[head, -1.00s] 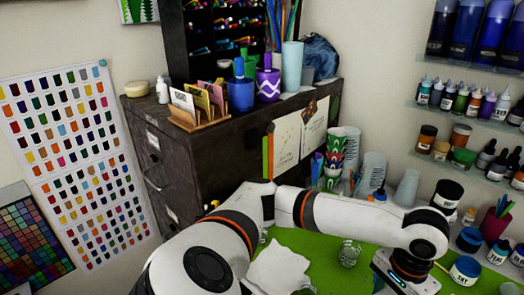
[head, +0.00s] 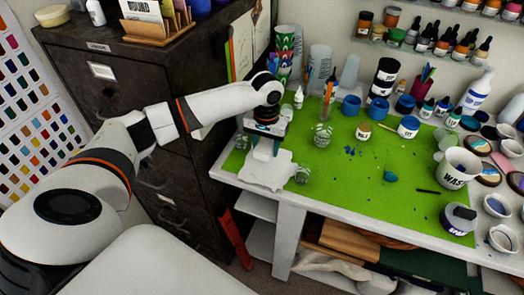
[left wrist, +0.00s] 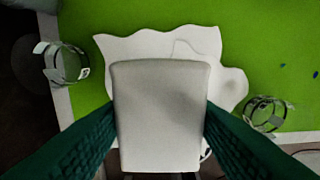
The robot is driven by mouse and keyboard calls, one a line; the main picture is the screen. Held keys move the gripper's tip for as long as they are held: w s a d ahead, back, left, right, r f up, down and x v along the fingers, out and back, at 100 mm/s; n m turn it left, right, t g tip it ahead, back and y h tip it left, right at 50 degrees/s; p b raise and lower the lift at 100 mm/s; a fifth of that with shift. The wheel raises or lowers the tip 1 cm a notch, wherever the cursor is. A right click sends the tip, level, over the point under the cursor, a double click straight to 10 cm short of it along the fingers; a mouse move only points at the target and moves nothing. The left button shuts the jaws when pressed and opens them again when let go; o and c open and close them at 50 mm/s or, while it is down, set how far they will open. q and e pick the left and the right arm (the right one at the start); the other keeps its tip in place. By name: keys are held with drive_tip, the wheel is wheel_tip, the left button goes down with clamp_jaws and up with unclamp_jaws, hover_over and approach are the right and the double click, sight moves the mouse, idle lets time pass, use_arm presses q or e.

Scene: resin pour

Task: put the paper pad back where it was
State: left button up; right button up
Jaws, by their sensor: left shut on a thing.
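My left gripper (head: 264,150) is over the front left corner of the green mat in the head view. In the left wrist view, its two dark green fingers (left wrist: 160,135) are shut on the pale grey-white paper pad (left wrist: 160,100), one at each side. The pad is a rounded block seen from above. Below it lies an irregular white sheet (left wrist: 225,85) on the green mat (left wrist: 285,25); the sheet also shows in the head view (head: 268,174). The pad hides the middle of the sheet, and I cannot tell the gap between them. My right gripper is not in view.
Clear jars stand on either side of the sheet in the left wrist view, left (left wrist: 66,64) and right (left wrist: 264,113). Another jar (head: 322,136) stands farther right in the head view. A dark cabinet (head: 105,75) stands left of the table. The mat's middle is mostly free.

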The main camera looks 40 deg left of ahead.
sight(266, 145)
use_arm(q)
drive_tip(key=shift+f, duration=2.45)
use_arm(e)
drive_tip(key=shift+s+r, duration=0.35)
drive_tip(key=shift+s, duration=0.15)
use_arm(q)
drive_tip(key=shift+p, duration=0.3)
drive_tip(key=o, duration=1)
drive_tip(key=shift+f, duration=0.1)
drive_tip(key=shift+o, duration=0.2)
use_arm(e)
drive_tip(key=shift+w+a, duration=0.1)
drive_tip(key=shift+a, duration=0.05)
use_arm(q)
drive_tip(key=shift+r, duration=0.45)
wheel_tip(266, 145, up, 12)
drive_tip(key=shift+f+b, duration=0.25)
drive_tip(key=shift+b, duration=0.8)
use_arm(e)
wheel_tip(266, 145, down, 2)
